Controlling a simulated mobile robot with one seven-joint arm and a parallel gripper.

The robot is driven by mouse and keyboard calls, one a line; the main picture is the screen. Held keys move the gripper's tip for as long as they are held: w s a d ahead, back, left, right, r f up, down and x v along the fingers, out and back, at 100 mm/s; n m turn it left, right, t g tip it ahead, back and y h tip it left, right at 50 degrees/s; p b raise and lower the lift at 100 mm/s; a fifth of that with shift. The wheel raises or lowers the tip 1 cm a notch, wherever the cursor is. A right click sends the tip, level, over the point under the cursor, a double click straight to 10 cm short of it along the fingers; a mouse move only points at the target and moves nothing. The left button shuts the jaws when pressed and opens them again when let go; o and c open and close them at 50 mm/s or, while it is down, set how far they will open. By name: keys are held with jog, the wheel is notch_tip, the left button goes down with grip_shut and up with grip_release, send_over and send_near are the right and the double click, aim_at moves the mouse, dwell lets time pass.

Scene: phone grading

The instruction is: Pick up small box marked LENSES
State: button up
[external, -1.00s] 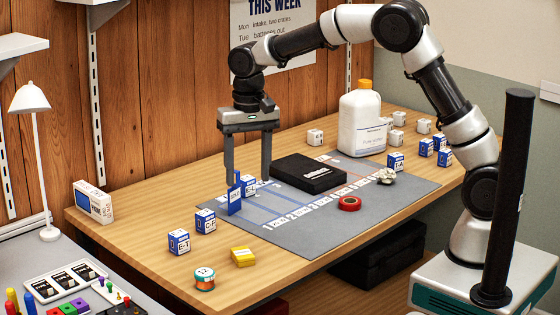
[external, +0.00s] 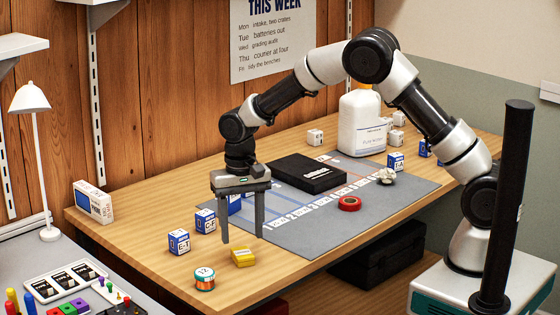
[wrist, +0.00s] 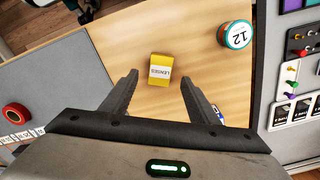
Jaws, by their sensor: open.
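The small yellow box (external: 243,256) lies on the wooden table near its front edge, just off the grey mat. In the wrist view the yellow box (wrist: 160,74) shows a white label reading LENSES. It stands ahead of the fingertips, roughly midway between them. My gripper (external: 242,239) is open and empty, with its fingers pointing down above and beside the box. In the wrist view my gripper (wrist: 160,78) has its two fingers wide apart, and neither touches the box.
A round tin marked 12 (external: 204,278) stands near the box at the table's front edge. Blue-and-white boxes (external: 179,241) stand to the left. A red tape roll (external: 349,203) and a black case (external: 309,174) lie on the grey mat (external: 300,239).

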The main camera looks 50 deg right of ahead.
aim_at(242, 252)
notch_tip(242, 252, down, 5)
jog(key=shift+b, duration=0.45)
jog(key=c, duration=1.1)
jog(key=shift+r, duration=0.1)
